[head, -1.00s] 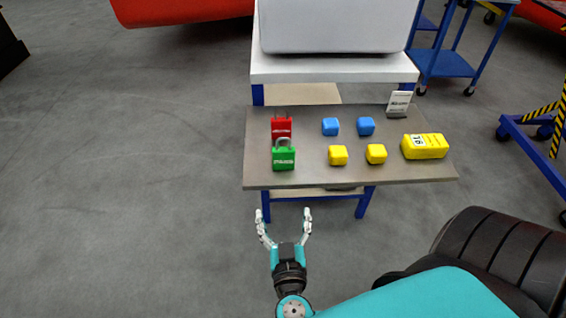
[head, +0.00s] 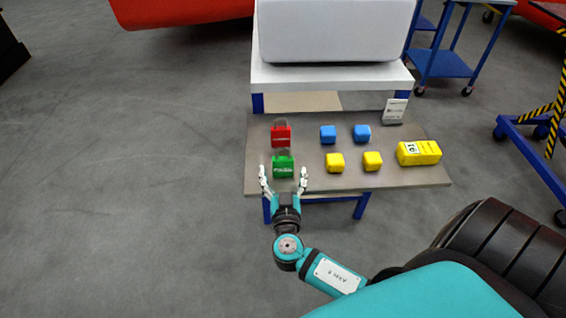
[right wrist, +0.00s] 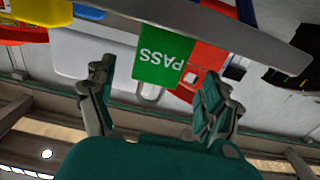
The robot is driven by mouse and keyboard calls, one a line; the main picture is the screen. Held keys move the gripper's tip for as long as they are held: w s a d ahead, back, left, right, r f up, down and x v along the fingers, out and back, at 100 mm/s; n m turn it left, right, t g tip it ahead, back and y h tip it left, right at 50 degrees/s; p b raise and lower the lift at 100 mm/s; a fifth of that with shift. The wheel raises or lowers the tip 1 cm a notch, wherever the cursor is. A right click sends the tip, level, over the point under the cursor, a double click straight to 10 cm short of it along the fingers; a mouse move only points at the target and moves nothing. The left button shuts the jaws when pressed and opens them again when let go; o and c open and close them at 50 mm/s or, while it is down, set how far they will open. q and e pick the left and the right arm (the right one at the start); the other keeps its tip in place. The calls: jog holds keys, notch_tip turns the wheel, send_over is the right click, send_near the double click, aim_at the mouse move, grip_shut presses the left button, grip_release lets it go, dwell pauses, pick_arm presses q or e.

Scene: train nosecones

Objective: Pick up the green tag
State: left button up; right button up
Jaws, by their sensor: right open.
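The green tag (head: 283,168) stands at the front left of the grey table top, in front of the red tag (head: 281,134). In the right wrist view the green tag (right wrist: 163,62) appears upside down with the word PASS, and part of the red tag (right wrist: 208,58) shows beside it. My right gripper (head: 283,172) is open at the table's front edge, one finger on each side of the green tag in the picture. Its fingers also show in the right wrist view (right wrist: 157,75), with the tag beyond them. I cannot see contact. My left gripper is out of view.
Two blue cubes (head: 328,134) and two yellow cubes (head: 335,162) stand to the right on the table (head: 395,180). A white unit (head: 335,72) stands behind. The floor on the left is clear.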

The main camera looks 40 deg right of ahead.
aim_at(283, 166)
jog(key=p+x, duration=0.1)
jog(key=x, duration=0.3)
jog(key=shift+s+r, duration=0.1)
jog(key=shift+d, duration=0.15)
jog(key=c, duration=1.3)
